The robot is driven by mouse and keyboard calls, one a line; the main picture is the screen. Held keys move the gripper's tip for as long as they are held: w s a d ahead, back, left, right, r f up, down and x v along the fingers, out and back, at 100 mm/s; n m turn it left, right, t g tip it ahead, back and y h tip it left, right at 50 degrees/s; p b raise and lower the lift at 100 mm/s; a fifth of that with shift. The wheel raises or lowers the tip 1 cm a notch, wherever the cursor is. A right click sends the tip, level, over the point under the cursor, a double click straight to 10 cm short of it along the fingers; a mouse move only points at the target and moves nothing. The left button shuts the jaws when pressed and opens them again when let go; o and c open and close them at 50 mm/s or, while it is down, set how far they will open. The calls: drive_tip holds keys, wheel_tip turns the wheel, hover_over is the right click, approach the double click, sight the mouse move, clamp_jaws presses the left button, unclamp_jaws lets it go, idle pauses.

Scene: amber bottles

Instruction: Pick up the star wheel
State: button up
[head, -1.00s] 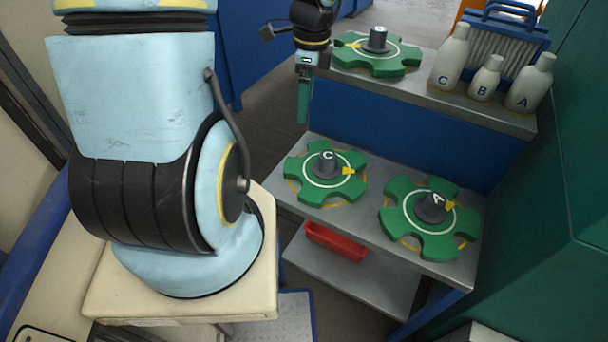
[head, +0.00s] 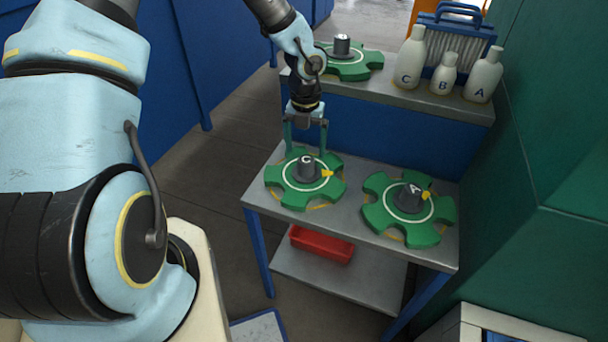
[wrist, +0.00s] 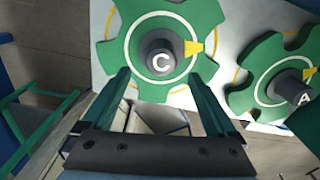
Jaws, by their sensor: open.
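Three green star wheels with grey hubs are in the head view. Wheel C (head: 284,191) lies at the left of the middle shelf, and wheel A (head: 382,215) lies to its right. A third wheel (head: 352,67) lies on the upper shelf, partly behind my arm. My gripper (head: 305,150) is open and empty, just above the far side of wheel C. In the wrist view its two green fingers (wrist: 158,85) point toward wheel C (wrist: 142,33), with hub C ahead between them. Wheel A (wrist: 262,58) is at the right there.
White bottles C (head: 410,62), B (head: 443,76) and A (head: 484,77) stand on the upper shelf (head: 400,95). A blue-handled crate (head: 455,32) stands behind them. A red tray (head: 321,245) sits on the low shelf. A green wall (head: 545,160) bounds the right side.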

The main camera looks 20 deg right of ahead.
sight(306, 160)
drive_tip(key=shift+d+f+p, duration=0.1)
drive_tip(key=shift+f+p, duration=0.6)
drive_tip(key=shift+f, duration=2.3)
drive_tip(key=shift+c, duration=0.3)
clamp_jaws()
